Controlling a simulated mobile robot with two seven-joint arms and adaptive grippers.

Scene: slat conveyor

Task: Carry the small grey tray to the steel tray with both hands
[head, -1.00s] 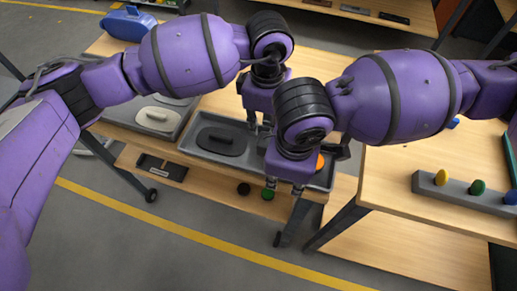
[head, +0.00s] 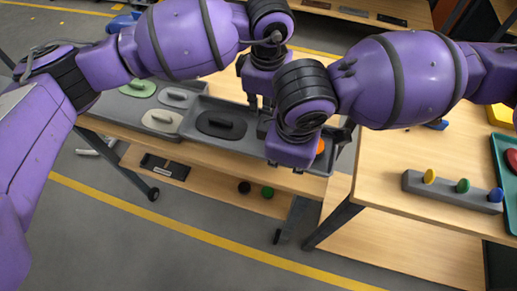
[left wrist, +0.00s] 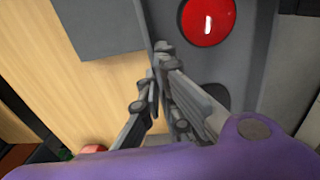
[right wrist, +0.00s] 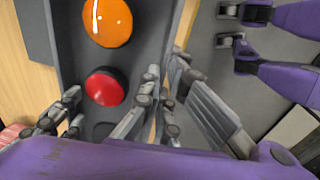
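The small grey tray (head: 213,146) holds a black oval piece with a handle (head: 221,124) and an orange disc (head: 320,146). A red disc (right wrist: 105,87) lies beside the orange one in the right wrist view. My left gripper (head: 258,103) is at the tray's far wall; in the left wrist view its fingers (left wrist: 160,62) are closed about that wall. My right gripper (head: 292,167) is at the near wall; in the right wrist view its fingers (right wrist: 163,72) pinch it. A wider grey tray (head: 152,104), apparently the steel tray, stands to the left with several oval pieces.
A wooden table on the right (head: 385,170) carries a grey block with coloured knobs (head: 450,190) and a green tray (head: 503,165). A lower shelf (head: 215,190) holds small discs. A blue object (head: 120,22) stands at the back left.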

